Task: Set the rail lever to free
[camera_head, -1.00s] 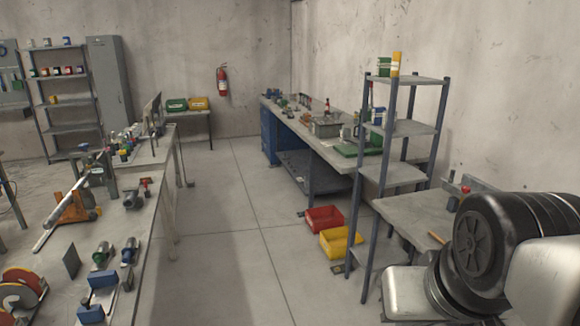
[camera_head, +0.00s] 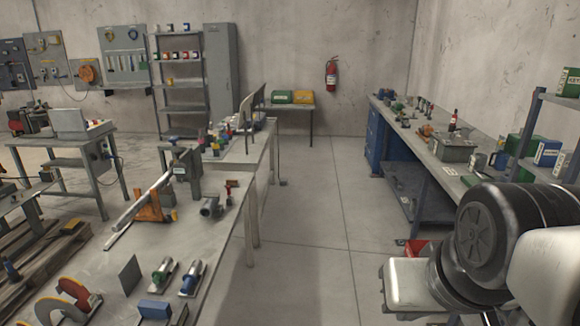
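On the long workbench (camera_head: 205,245) at the left, a long pale rail (camera_head: 137,210) lies slanted across an orange stand (camera_head: 156,205), with a dark grey block (camera_head: 185,165) at its upper end. This may be the auger positioner, but I cannot make out a lever on it or its setting. Right of it stand a dark grey cylindrical part (camera_head: 210,207) and a small red-topped part (camera_head: 230,188). My arm fills the lower right; my gripper is not in view.
Two trowel-like tools (camera_head: 190,279) and a blue block (camera_head: 154,309) lie on the near bench. The floor aisle (camera_head: 305,235) right of the bench is clear. A blue bench (camera_head: 400,140) and a shelf rack (camera_head: 548,130) line the right side.

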